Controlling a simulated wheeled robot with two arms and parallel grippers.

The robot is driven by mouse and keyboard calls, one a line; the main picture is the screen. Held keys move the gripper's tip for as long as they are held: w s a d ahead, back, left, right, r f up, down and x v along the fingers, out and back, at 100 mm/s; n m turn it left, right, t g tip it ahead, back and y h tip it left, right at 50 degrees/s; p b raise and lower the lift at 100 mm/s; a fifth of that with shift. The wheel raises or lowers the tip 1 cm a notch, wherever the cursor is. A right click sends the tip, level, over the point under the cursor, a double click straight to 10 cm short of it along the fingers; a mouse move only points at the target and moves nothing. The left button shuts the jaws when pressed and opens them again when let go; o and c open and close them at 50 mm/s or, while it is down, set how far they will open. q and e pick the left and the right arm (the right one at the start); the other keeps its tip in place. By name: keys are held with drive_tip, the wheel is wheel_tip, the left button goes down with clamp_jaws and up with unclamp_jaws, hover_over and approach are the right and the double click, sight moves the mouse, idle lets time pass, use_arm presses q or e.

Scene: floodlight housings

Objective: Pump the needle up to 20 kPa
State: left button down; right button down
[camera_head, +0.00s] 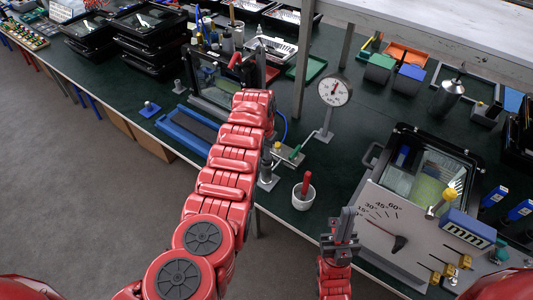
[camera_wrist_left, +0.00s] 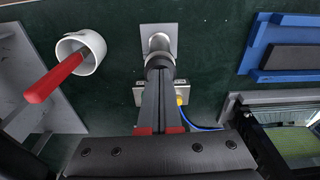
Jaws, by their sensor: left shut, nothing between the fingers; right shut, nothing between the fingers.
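The round white pressure gauge (camera_head: 334,91) stands on a post at the back; its needle reading is too small to tell. In front of it, a small grey plate carries an upright dark-topped post (camera_head: 267,168), apparently the pump, with a brass fitting (camera_head: 277,147) and blue hose beside it. My left gripper (camera_wrist_left: 159,80) is shut and empty, its fingers lined up over the dark top of the post (camera_wrist_left: 158,45) in the left wrist view. Whether they touch it I cannot tell. In the head view my arm mostly hides this gripper. My right gripper (camera_head: 343,214) is shut and empty near the front edge.
A white cup (camera_head: 303,202) with a red-handled tool stands right of the post. A blue frame (camera_head: 188,130) lies to the left. A tilted angle-scale plate (camera_head: 385,225) and a black-rimmed tray (camera_head: 405,133) stand at the right. Dark green bench is bare around the gauge base.

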use_arm(q)
drive_tip(key=shift+s, duration=0.1)
drive_tip(key=s+a+p, duration=0.1)
drive_tip(key=p, duration=0.3)
drive_tip(key=s+p, duration=0.1)
drive_tip(key=p, duration=0.4)
drive_tip(key=shift+s+a+r, duration=0.15)
drive_tip(key=shift+a+r, duration=0.2)
drive_tip(key=shift+r, duration=0.05)
drive_tip(key=shift+r, duration=0.1)
wheel_tip(320, 180, up, 17)
drive_tip(key=s+a+b, duration=0.1)
drive_tip(key=shift+s, duration=0.25)
